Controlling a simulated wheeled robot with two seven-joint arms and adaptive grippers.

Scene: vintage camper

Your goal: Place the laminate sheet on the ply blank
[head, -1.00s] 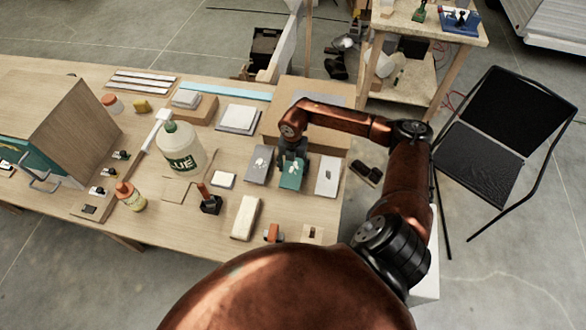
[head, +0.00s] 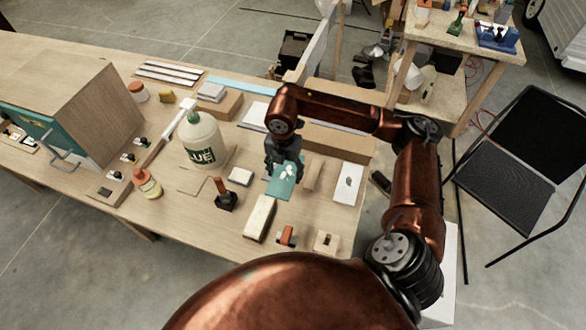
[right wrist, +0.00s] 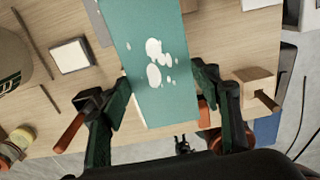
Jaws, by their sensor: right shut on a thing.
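My right gripper (head: 284,160) points down over the table and is shut on a teal laminate sheet (head: 283,182) with white patches. The sheet hangs below the fingers; its clearance above the table is hard to tell. In the right wrist view the fingers grip both long edges of the sheet (right wrist: 155,60). A thin wood-coloured square (head: 193,183), seemingly the ply blank, lies flat in front of the glue bottle, left of the gripper. It is bare and blends with the tabletop. My left gripper is not in view.
A glue bottle (head: 201,140) stands behind the square. A small white-topped block (head: 240,176), a dark orange-handled tool (head: 225,196) and a long pale block (head: 260,218) lie between or near. A white sheet (head: 347,184) lies at the right.

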